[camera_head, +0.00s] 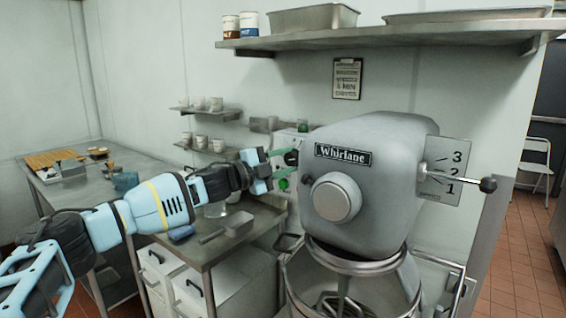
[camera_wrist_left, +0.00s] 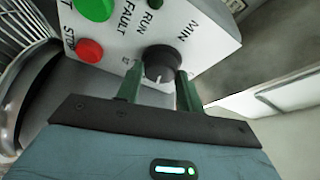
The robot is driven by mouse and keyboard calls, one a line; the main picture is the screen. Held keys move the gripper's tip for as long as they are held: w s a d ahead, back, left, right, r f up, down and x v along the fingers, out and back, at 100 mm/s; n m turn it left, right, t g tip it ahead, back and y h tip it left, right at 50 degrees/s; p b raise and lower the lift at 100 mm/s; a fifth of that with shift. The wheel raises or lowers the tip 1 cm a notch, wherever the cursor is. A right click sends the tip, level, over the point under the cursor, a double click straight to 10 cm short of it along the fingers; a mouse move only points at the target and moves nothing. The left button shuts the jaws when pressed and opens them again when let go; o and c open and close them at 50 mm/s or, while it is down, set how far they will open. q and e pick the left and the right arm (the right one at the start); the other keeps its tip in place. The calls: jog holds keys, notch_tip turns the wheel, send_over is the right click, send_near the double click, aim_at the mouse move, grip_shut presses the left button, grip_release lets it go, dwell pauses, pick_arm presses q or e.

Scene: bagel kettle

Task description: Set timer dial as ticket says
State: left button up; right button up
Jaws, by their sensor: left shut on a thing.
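The black timer dial (camera_wrist_left: 160,62) sits on a light control panel (camera_wrist_left: 208,30), beside the lettering MIN. In the head view the dial (camera_head: 291,158) is on the panel at the mixer's left side. My left gripper (camera_wrist_left: 160,88) has its green fingers on either side of the dial and is shut on it. It also shows in the head view (camera_head: 281,163). A clipboard with a printed sheet (camera_head: 347,79) hangs on the wall; it may be the ticket, but its text is too small to read. The dial's setting cannot be read. My right gripper is not in view.
A green button (camera_wrist_left: 93,8) and a red button (camera_wrist_left: 90,51) sit close to my left gripper. The grey Whirlane mixer (camera_head: 375,180) stands right of it. A steel table (camera_head: 225,235) with a scoop lies below my left arm.

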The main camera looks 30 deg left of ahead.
pick_arm(q)
jog(key=shift+r, duration=0.1)
jog(key=o, duration=1)
jog(key=v, duration=0.7)
jog(key=shift+s+b, duration=0.4)
jog(key=shift+b, duration=0.05)
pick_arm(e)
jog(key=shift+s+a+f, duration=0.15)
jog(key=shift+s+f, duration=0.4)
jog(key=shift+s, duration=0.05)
pick_arm(q)
jog(key=shift+a, duration=0.1)
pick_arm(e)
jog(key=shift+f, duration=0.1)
